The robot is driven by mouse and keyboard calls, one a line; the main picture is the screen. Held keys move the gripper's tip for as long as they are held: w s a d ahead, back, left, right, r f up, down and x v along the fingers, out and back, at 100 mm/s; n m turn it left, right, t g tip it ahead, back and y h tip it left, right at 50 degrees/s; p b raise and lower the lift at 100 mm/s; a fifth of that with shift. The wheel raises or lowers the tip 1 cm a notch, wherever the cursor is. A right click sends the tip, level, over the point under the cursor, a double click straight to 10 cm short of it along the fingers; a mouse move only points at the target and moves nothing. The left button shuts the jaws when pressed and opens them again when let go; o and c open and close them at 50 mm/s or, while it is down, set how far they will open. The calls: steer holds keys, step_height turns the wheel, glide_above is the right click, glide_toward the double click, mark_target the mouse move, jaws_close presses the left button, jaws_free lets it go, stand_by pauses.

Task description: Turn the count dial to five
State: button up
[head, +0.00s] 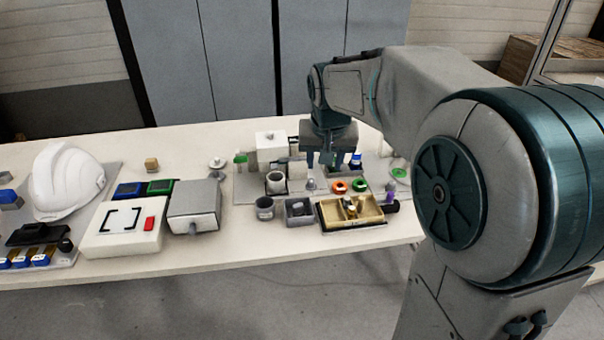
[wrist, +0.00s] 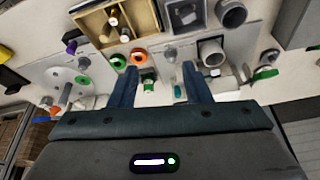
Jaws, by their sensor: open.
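My gripper (head: 332,161) points down over the right part of the table, its two fingers apart and nothing held between them. In the wrist view my gripper (wrist: 160,68) spans a strip of the plate. A small grey knob (wrist: 170,54) stands on a light panel just beyond the fingertips; it also shows in the head view (head: 310,184). A round pale disc (head: 398,174) with a green part lies to the right of the gripper, and shows at left in the wrist view (wrist: 60,76). I cannot tell which is the count dial; no numbers are readable.
Orange ring (head: 339,187) and green ring (head: 360,185) lie close to the gripper. A brass-coloured divided tray (head: 374,215), grey cups (head: 264,203) and a white box (head: 271,145) crowd nearby. A white helmet (head: 62,180) stands at left. The front table edge is clear.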

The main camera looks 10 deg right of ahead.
steer(key=b, duration=0.3)
glide_toward(311, 180)
steer(key=shift+m+t+h, duration=0.3)
steer(key=shift+m, duration=0.1)
steer(key=x, duration=0.8)
steer(key=shift+s+a+f+b, duration=0.1)
steer(key=shift+a+f+b, duration=0.1)
steer(key=shift+f+b, duration=0.2)
jaws_close()
